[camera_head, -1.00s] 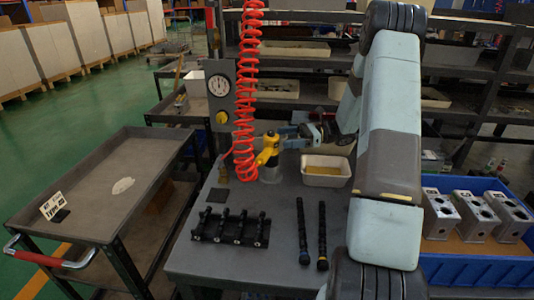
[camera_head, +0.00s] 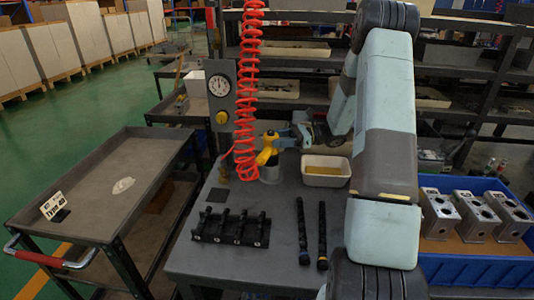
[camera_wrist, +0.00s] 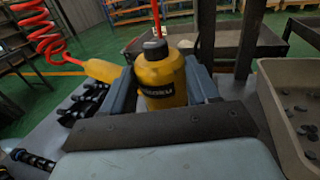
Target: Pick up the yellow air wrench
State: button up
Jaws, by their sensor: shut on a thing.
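The yellow air wrench (camera_head: 266,156) is at the back of the grey workbench, by a grey cylindrical holder (camera_head: 270,174). In the wrist view its yellow body (camera_wrist: 160,78), with dark lettering, sits between the two blue-grey fingers of my gripper (camera_wrist: 163,95). My gripper is shut on it. Another yellow part of the wrench reaches to the left. In the head view my gripper (camera_head: 274,141) reaches in from the right at the wrench's upper part. The red coiled hose (camera_head: 246,90) hangs down beside the wrench. I cannot tell whether the wrench touches the holder.
A gauge panel (camera_head: 222,105) stands behind the hose. A pale bin (camera_head: 326,180) is close right of the wrench. A black rack (camera_head: 231,228) and two black rods (camera_head: 302,230) lie in front. A blue crate (camera_head: 478,268) holds metal blocks. A grey cart (camera_head: 95,195) is left.

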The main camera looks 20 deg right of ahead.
jog(key=shift+r, duration=0.1)
jog(key=c, duration=0.7)
